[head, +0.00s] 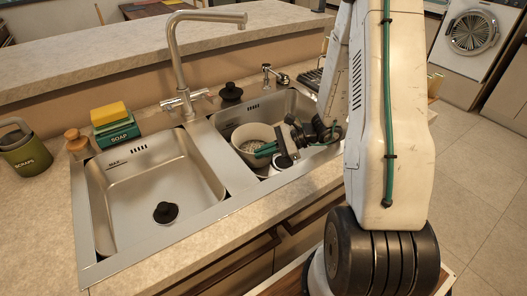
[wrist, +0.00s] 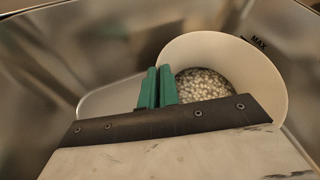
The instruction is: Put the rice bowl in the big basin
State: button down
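The rice bowl (head: 252,134) is a pale round bowl inside the right basin (head: 283,107). In the wrist view the bowl (wrist: 262,68) holds many small pale grains. My gripper (head: 266,150) reaches down into that basin at the bowl's near side. In the wrist view its green fingers (wrist: 158,87) are close together, with the bowl's rim between them, one finger inside and one outside. The left basin (head: 140,186) looks the larger of the two; it holds only a black plug (head: 165,212). The lower part of the bowl is hidden.
A pale dish (wrist: 112,98) lies beside the bowl. A tall faucet (head: 178,60) stands behind the divider between the basins.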

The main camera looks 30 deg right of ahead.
jog(key=c, duration=1.6)
grip_release()
jog(key=shift+f, duration=0.1)
